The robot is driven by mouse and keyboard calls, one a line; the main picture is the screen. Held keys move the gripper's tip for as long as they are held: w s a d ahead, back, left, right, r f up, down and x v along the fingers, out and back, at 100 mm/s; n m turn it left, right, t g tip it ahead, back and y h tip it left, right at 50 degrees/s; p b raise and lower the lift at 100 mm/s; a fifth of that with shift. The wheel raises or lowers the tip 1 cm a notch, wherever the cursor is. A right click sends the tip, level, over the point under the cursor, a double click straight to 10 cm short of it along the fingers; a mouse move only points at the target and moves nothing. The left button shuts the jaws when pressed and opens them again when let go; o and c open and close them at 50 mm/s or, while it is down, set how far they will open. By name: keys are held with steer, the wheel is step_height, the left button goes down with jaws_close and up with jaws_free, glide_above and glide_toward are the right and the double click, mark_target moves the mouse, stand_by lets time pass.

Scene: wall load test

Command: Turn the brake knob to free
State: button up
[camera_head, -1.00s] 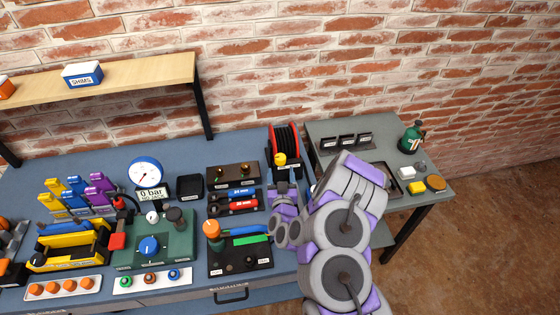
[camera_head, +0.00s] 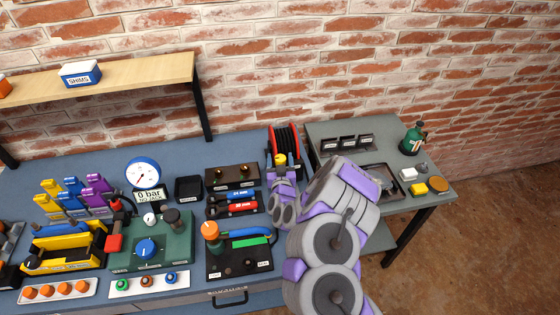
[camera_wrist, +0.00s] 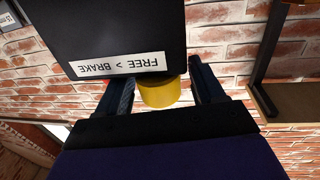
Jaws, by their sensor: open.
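The brake knob is a yellow cylinder (camera_head: 280,159) in front of the red and black reel (camera_head: 284,140) at the back of the bench. In the wrist view the yellow knob (camera_wrist: 160,93) sits under a black block (camera_wrist: 115,30) whose white label (camera_wrist: 118,65) reads "FREE > BRAKE" upside down. My gripper (camera_wrist: 160,88) is open, with one dark finger on each side of the knob. Contact with the knob cannot be told. In the head view my gripper (camera_head: 281,176) reaches up to the knob from the front and hides the block's lower part.
Farther left are a pressure gauge (camera_head: 142,172) and green panel (camera_head: 172,247). A grey side table (camera_head: 385,135) stands right, behind my arm.

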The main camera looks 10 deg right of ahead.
steer(key=c, duration=0.9)
steer(key=shift+c, duration=0.2)
steer(key=shift+d+y+p, duration=0.1)
steer(key=shift+y+p, duration=0.2)
steer(key=shift+y, duration=0.1)
steer(key=shift+r+n+y+p, duration=0.1)
steer(key=shift+n+y+p, duration=0.5)
steer(key=shift+n, duration=0.1)
steer(key=n+y+p, duration=0.2)
steer(key=y, duration=0.2)
steer(key=shift+d+n+p, duration=0.1)
steer(key=shift+n+p, duration=0.2)
steer(key=n+g+y+p, duration=0.2)
steer(key=n+y, duration=0.1)
steer(key=y, duration=0.2)
steer(key=shift+n+g+y, duration=0.5)
steer(key=shift+n+y, duration=0.4)
steer(key=shift+y, duration=0.1)
